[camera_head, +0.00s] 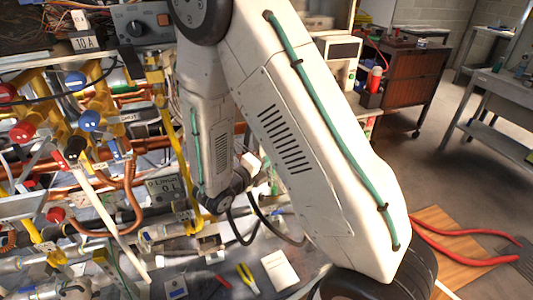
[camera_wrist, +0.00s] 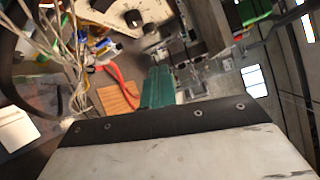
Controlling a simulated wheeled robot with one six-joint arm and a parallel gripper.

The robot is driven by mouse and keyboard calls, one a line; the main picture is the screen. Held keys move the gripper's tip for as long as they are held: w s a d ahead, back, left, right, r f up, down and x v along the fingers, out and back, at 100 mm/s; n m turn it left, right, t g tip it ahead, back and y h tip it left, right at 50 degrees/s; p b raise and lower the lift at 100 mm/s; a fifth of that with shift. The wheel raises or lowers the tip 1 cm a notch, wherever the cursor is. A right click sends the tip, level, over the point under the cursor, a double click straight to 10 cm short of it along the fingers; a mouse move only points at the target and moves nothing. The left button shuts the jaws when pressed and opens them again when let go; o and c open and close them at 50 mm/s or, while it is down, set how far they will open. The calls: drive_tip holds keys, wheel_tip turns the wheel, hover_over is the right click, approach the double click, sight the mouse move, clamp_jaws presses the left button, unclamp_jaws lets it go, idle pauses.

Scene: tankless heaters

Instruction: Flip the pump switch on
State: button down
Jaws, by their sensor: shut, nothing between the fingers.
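A grey control box (camera_head: 150,27) with a black rotary knob (camera_head: 134,22) stands at the top left in the head view. I cannot tell whether this is the pump switch, and no other part is clearly marked as one. My gripper's teal fingers (camera_wrist: 158,88) show in the wrist view, closed together with nothing seen between them. They point away from the black-edged white body at the bottom. In the head view my arm crosses the middle and hides part of the pipework. I cannot make out the fingers there.
A brown wheeled cabinet (camera_head: 412,92) and a grey bench (camera_head: 495,105) stand at right.

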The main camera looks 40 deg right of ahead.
wheel_tip(320, 180, down, 6)
drive_tip(key=w+a+n+t+y, duration=0.1)
drive_tip(key=w+a+n+t, duration=0.1)
drive_tip(key=n, duration=0.4)
drive_tip(key=shift+w+a+n+t, duration=0.3)
drive_tip(key=shift+w+t, duration=0.05)
drive_tip(key=shift+t, duration=0.45)
drive_tip(key=x, duration=0.4)
drive_tip(key=w+a+x, duration=0.1)
drive_tip(key=x, duration=0.3)
drive_tip(key=w+x, duration=0.1)
drive_tip(key=x, duration=0.4)
drive_tip(key=shift+w+a+f, duration=0.2)
drive_tip(key=shift+a+f, duration=0.05)
drive_tip(key=shift+f, duration=0.05)
drive_tip(key=shift+a, duration=0.1)
